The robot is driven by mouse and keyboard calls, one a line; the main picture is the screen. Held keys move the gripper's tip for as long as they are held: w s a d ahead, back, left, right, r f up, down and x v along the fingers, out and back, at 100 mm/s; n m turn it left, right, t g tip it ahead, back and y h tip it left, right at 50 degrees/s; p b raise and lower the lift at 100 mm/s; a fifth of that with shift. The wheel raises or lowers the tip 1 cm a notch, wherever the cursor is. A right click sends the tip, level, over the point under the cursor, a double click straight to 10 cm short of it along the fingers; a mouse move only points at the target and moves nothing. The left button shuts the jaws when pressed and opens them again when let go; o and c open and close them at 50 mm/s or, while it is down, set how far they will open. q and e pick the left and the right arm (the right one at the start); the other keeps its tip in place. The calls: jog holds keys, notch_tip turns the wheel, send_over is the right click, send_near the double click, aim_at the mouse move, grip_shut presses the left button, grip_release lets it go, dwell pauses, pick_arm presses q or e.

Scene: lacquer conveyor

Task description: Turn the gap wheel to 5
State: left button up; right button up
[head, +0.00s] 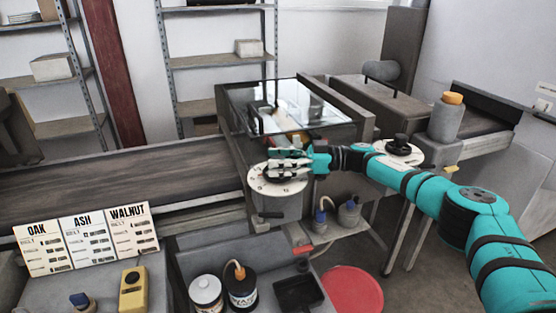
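A round white dial plate (259,185) with markings and a dark wheel on it sits on the front of the lacquer machine, in the middle of the head view. My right gripper (277,165) reaches in from the right and is at this wheel, with its fingers over it. I cannot tell whether the fingers touch or grip the wheel. The number it points to is too small to read. A second white dial (413,158) with a black knob (401,140) is further right, behind my arm. No readable label tells which is the gap wheel. My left gripper is out of view.
A glass-topped housing (290,97) stands just behind the first dial. A conveyor belt (120,178) runs off to the left. OAK, ASH and WALNUT cards (85,238), a yellow device (133,289) and tins (206,292) stand in front. A red round object (352,292) is below.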

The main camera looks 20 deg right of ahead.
jog(key=shift+d, duration=0.1)
jog(key=v, duration=1.2)
